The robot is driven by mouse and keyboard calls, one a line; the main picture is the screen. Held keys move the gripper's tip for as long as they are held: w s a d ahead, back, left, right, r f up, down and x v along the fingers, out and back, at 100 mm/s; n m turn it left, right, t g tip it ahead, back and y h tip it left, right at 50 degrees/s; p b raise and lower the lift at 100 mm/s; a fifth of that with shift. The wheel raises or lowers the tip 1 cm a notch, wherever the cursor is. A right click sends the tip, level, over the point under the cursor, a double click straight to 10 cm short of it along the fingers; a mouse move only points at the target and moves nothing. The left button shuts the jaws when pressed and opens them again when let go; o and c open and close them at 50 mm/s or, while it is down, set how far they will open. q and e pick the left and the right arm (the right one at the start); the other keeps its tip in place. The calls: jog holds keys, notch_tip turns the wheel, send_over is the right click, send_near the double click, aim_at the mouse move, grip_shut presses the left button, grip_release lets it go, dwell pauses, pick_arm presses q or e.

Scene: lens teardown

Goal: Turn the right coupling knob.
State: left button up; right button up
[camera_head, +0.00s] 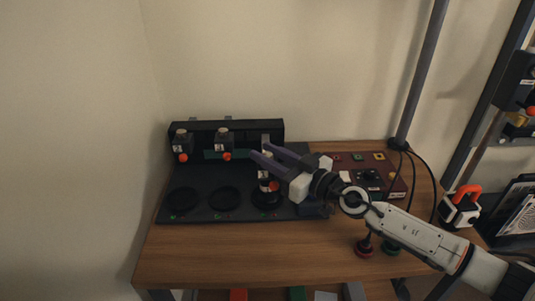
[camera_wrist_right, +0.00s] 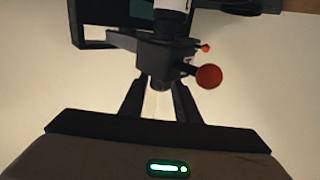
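The right coupling shows in the wrist view as a dark block (camera_wrist_right: 165,52) under a pale cylinder (camera_wrist_right: 172,6), with a large round red knob (camera_wrist_right: 208,76) on its side. My right gripper (camera_wrist_right: 158,90) is open there, its dark fingers apart with a bright gap between them. The block's narrow end lies between or just beyond the fingertips; contact cannot be told. The red knob is outside the fingers. In the head view my right gripper (camera_head: 262,152) reaches over the right station from the right, partly hiding it. A red knob (camera_head: 275,186) shows below the fingers. My left gripper is out of view.
Two other stations have orange-red knobs, left (camera_head: 183,157) and middle (camera_head: 227,156), above round dark pads. A red panel (camera_head: 345,160) with small buttons stands behind my right arm. A pole and cables rise at the table's back right.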

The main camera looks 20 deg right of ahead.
jog(key=c, duration=0.6)
